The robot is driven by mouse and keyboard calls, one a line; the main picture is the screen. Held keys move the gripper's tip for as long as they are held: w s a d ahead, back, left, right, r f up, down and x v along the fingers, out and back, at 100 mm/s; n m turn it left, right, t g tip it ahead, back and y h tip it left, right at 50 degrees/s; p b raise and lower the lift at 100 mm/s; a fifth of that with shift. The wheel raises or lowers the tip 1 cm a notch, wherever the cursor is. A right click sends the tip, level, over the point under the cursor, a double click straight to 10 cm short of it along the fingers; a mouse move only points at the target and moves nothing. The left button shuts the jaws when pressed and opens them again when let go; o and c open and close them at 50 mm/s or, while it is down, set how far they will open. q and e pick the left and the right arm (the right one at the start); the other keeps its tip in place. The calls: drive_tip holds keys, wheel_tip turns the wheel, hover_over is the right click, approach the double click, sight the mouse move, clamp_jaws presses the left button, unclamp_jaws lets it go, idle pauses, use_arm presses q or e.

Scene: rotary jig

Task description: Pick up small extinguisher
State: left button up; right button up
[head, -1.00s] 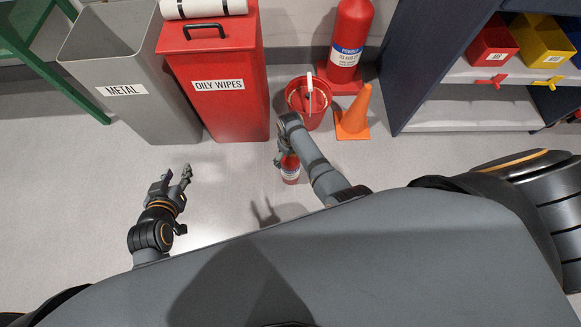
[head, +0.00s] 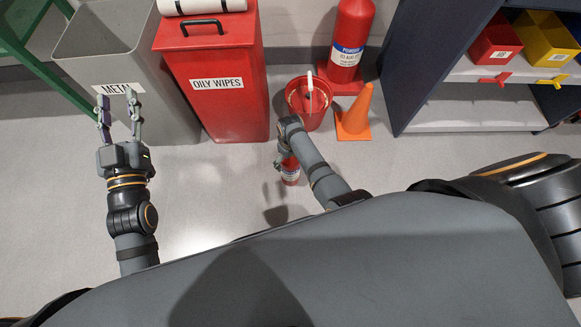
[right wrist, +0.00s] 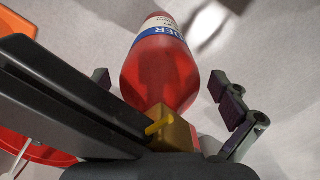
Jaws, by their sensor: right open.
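The small extinguisher (head: 290,172) is red with a white and blue label and stands on the floor in the head view, partly covered by my right gripper. In the right wrist view its red body (right wrist: 162,70) and brass-coloured valve (right wrist: 175,130) lie between the fingers of my right gripper (right wrist: 168,92). Those fingers are apart, one on each side of it, and I see gaps between them and the body. My left gripper (head: 119,108) is open and empty, in front of the grey METAL bin in the head view.
A grey METAL bin (head: 130,60) and a red OILY WIPES bin (head: 215,110) stand at the back left. A red bucket (head: 308,108), orange cone (head: 354,115) and large extinguisher (head: 349,35) stand behind my right arm. A shelf (head: 470,112) is at right.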

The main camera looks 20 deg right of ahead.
drive_tip(key=c, duration=1.8)
drive_tip(key=shift+w+r, duration=0.1)
drive_tip(key=shift+c, duration=0.4)
